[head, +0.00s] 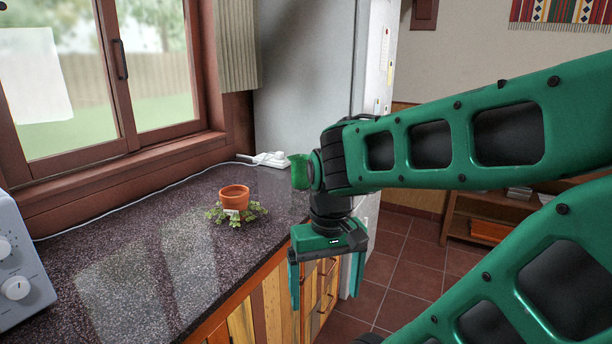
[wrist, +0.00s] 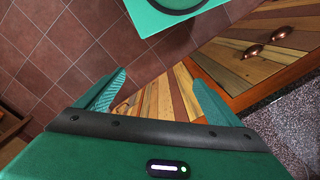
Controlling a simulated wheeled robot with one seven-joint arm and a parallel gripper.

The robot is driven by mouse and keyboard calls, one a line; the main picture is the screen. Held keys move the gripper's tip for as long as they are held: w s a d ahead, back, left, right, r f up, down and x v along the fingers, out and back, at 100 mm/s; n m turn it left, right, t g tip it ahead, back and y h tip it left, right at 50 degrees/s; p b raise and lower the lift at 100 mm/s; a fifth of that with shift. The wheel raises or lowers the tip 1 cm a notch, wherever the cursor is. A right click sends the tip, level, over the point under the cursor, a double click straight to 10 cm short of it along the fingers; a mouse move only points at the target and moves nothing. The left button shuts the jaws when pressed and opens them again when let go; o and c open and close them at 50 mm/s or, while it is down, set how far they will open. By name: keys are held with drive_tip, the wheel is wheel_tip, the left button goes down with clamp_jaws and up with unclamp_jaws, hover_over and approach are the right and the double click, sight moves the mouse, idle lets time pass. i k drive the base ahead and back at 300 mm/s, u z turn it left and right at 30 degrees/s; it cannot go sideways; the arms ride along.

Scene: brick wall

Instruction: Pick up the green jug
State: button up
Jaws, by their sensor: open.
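The green jug (head: 299,171) stands on the dark speckled counter (head: 150,260) near its far right end in the head view. My arm hides its right part. My gripper (head: 325,290) hangs fingers down in front of the counter's edge, below and nearer than the jug, and does not touch it. The fingers are apart with nothing between them. In the wrist view my gripper (wrist: 160,80) also shows open, over the wooden cabinet front and floor. The jug is not visible in the wrist view.
A terracotta pot (head: 234,198) sits among a leafy plant (head: 250,214) on the counter, left of the jug. A white power strip (head: 265,159) with a cord lies behind. A white appliance (head: 18,262) stands at left. Wooden drawers (head: 322,285) are beside my gripper.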

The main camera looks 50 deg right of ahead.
sight(298, 162)
drive_tip(key=z, duration=1.15)
